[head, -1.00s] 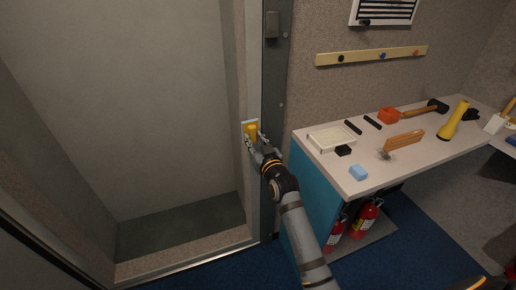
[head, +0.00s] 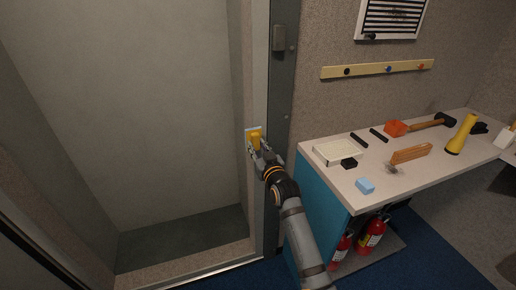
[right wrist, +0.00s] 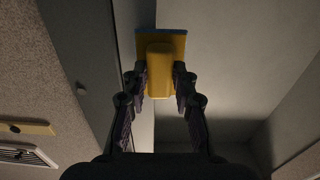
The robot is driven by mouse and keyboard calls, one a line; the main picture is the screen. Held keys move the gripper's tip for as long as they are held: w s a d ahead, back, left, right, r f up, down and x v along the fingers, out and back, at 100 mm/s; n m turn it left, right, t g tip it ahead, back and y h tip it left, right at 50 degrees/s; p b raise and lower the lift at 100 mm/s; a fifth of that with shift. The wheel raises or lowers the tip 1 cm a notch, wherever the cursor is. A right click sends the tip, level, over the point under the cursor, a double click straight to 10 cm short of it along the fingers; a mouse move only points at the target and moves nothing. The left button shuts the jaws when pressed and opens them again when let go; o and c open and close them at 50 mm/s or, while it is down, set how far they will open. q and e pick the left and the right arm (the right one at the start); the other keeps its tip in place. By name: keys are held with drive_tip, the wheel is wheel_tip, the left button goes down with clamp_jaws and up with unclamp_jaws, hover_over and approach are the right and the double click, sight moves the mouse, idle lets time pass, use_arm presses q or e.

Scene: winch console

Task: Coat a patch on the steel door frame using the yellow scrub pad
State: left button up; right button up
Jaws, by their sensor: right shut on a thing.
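The yellow scrub pad (head: 255,137) is in my right gripper, against or very close to the pale steel door frame (head: 259,70), left of the worktop. My right gripper (head: 258,147) is shut on the pad's yellow grip. In the right wrist view the fingers (right wrist: 159,83) hold the yellow pad (right wrist: 160,60) from both sides, and a thin blue edge shows along its far end. A pale blue area shows behind the pad in the head view; I cannot tell whether it is the patch or the pad's base. Whether the pad touches the frame is unclear. My left gripper is not in view.
A worktop (head: 330,180) on the right carries a blue sponge (head: 365,186), a wooden-handled brush (head: 410,154), a mallet (head: 432,124) and a yellow flashlight (head: 462,134). Red fire extinguishers (head: 371,236) stand below. A dark box (head: 279,38) sticks out beside the frame.

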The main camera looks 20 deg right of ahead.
sight(256, 138)
drive_tip(key=shift+w, duration=0.8)
drive_tip(key=d+r+p, duration=0.1)
drive_tip(key=d, duration=0.1)
drive_tip(key=d+r+p, duration=0.1)
drive_tip(key=p, duration=0.1)
drive_tip(key=shift+d+r, duration=0.3)
drive_tip(key=shift+d, duration=0.05)
idle(0.4)
drive_tip(key=shift+a+p, duration=0.5)
drive_tip(key=shift+a, duration=1.4)
drive_tip(key=shift+r+p, duration=1.4)
drive_tip(key=shift+r, duration=0.05)
drive_tip(key=shift+f, duration=0.1)
